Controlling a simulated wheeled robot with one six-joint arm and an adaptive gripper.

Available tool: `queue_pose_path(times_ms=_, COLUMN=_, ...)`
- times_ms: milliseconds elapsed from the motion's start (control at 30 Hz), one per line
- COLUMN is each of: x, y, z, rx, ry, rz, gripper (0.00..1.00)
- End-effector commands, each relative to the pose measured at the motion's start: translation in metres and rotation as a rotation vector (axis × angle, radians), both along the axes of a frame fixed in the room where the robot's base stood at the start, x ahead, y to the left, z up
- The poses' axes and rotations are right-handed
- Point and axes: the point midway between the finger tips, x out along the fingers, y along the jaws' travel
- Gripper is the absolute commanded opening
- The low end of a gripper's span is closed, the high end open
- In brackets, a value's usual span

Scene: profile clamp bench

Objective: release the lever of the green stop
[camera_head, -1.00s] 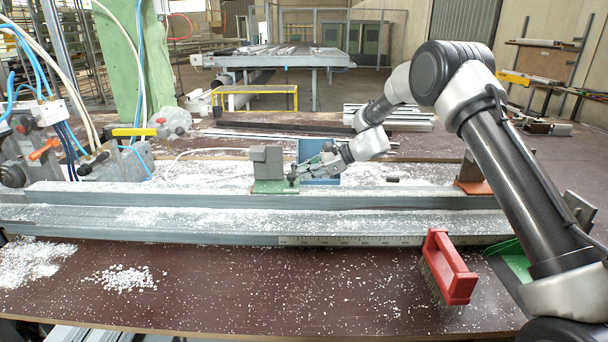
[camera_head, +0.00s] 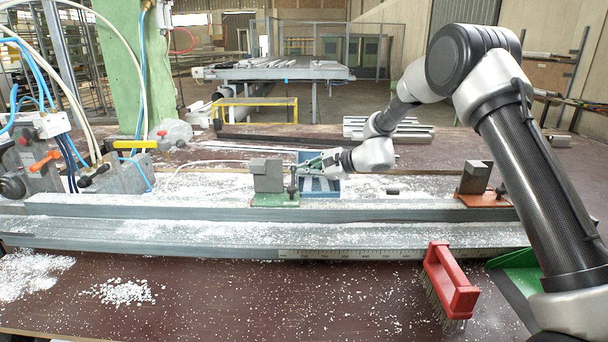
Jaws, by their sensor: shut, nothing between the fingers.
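The green stop has a green base (camera_head: 275,201) and a grey block (camera_head: 267,175), and stands on the long grey rail, left of the picture's middle. A small dark lever (camera_head: 293,187) stands up at the right end of its base. My gripper (camera_head: 305,169) is shut and empty. It comes in from the right, with its fingertips just above and to the right of the lever. Whether the tips touch the lever is too small to tell.
A blue tray (camera_head: 322,186) lies behind the rail (camera_head: 150,212), below my gripper. An orange-based stop (camera_head: 483,200) stands farther right. A red brush (camera_head: 452,278) and a green dustpan (camera_head: 520,262) lie in front at right. White chips litter the bench.

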Motion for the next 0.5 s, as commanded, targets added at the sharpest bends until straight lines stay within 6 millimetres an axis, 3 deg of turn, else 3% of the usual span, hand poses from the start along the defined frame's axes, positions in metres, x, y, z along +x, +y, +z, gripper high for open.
queue_pose_path(times_ms=500, x=-0.0024, y=0.0, z=0.0042, rx=-0.001, ry=0.0, rz=0.001, gripper=0.0)
